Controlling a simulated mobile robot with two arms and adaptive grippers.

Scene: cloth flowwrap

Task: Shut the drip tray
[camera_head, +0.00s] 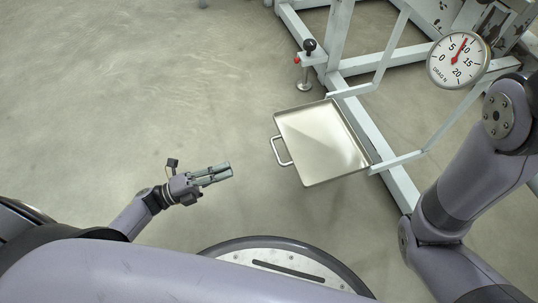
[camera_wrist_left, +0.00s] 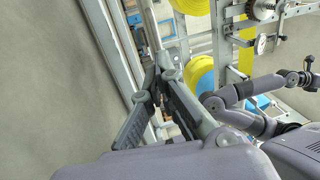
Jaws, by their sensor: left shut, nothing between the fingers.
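The drip tray (camera_head: 322,140) is a shallow metal tray with a raised rim, pulled out from the white machine frame toward the left. Its handle (camera_head: 279,151) is a light bar on the tray's left side. My left gripper (camera_head: 229,170) is shut and empty, to the left of the handle and a little lower in the head view, apart from it. In the left wrist view the fingers of my left gripper (camera_wrist_left: 165,85) show close up, and the tray cannot be made out there. My right arm shows at the right of the head view, but its gripper is out of view.
The machine frame (camera_head: 355,95) has pale rails on both sides of the tray. A round dial gauge (camera_head: 458,59) is at the upper right. The floor left of the tray is clear.

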